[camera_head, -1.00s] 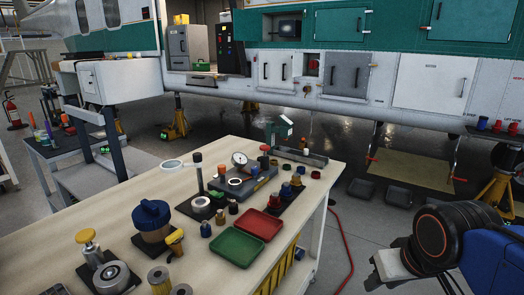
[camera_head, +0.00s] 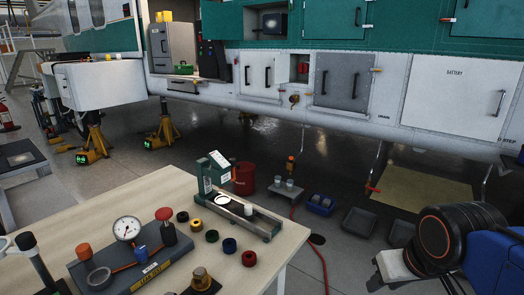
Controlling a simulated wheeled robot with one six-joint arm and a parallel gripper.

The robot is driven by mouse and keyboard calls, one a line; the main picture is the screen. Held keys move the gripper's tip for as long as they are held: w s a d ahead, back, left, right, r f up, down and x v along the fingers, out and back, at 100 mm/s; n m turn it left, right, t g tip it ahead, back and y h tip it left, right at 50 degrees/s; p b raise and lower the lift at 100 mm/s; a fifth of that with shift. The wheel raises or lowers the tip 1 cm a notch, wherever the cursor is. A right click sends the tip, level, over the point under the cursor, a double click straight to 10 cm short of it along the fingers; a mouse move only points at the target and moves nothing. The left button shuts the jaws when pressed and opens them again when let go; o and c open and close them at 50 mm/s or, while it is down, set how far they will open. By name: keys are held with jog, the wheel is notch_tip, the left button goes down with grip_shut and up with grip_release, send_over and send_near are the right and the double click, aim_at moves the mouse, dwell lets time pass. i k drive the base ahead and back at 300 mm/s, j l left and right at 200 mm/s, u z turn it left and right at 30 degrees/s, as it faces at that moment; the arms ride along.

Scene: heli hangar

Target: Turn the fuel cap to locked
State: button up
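A small open recess in the white lower side of the helicopter holds a red part (camera_head: 302,69), seen small in the upper middle. It may be the fuel cap, but no marking on it is readable and I cannot tell its turned position. A brass-coloured fitting (camera_head: 294,99) sticks out of the hull just below it. My arm shows at the lower right as a black joint with an orange ring and a blue link, well apart from the hull. No gripper fingers can be made out.
A workbench (camera_head: 120,205) with a gauge block (camera_head: 130,262), several coloured caps and a metal tray (camera_head: 245,217) fills the lower left. A red can (camera_head: 243,180), blue bin (camera_head: 321,204) and dark trays (camera_head: 359,222) stand on the floor beyond. Yellow jacks (camera_head: 166,128) stand under the hull.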

aim_at(302, 68)
jog(key=i+l, duration=0.8)
jog(key=l, duration=0.2)
jog(key=i+l+u, duration=0.1)
jog(key=i+l, duration=0.4)
jog(key=i, duration=0.25)
jog(key=i+l, duration=0.1)
jog(key=i, duration=0.3)
jog(key=u, duration=0.05)
